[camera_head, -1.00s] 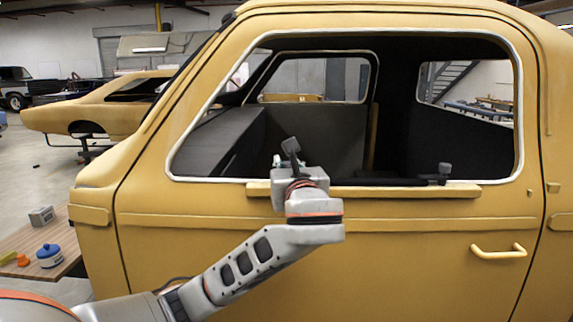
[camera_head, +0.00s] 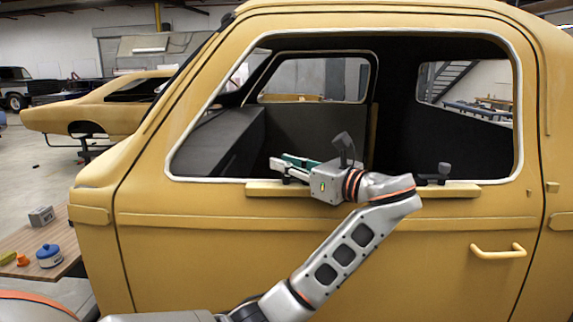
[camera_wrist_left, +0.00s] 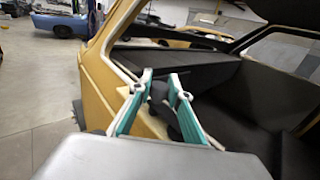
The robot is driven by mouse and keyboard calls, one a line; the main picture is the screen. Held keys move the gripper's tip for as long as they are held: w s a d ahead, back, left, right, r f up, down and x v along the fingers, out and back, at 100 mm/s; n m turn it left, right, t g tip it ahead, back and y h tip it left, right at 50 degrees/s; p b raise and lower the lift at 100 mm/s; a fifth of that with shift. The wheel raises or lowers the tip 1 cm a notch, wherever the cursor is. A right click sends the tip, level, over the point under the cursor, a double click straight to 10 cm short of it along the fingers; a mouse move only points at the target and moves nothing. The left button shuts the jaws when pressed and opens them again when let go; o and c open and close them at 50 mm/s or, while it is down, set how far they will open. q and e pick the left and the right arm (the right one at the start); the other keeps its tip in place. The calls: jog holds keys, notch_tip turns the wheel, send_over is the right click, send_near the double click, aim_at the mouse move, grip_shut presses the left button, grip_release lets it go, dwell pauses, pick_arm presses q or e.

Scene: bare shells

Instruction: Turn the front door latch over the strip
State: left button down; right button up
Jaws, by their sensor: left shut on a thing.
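The yellow strip (camera_head: 455,190) runs along the sill of the door window; its left part also shows in the left wrist view (camera_wrist_left: 148,124). My left gripper (camera_head: 281,166) is at the strip's left end, its fingers pointing left. In the left wrist view, its teal-padded fingers (camera_wrist_left: 161,82) are shut on the dark front door latch (camera_wrist_left: 159,98). In the head view the gripper hides this latch, and I cannot tell its exact angle. A second dark latch (camera_head: 437,175) stands at the strip's right part. My right gripper is not in view.
The yellow door (camera_head: 420,260) has a handle (camera_head: 498,252) at lower right. The window frame (camera_head: 518,130) surrounds an open cab.

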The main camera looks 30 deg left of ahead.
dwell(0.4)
pick_arm(q)
jog(key=c, duration=1.9)
grip_release()
jog(key=shift+d, duration=0.1)
jog(key=d, duration=0.2)
jog(key=s+d, duration=0.1)
jog(key=d, duration=0.4)
jog(key=shift+s+d, duration=0.1)
jog(key=shift+s, duration=0.05)
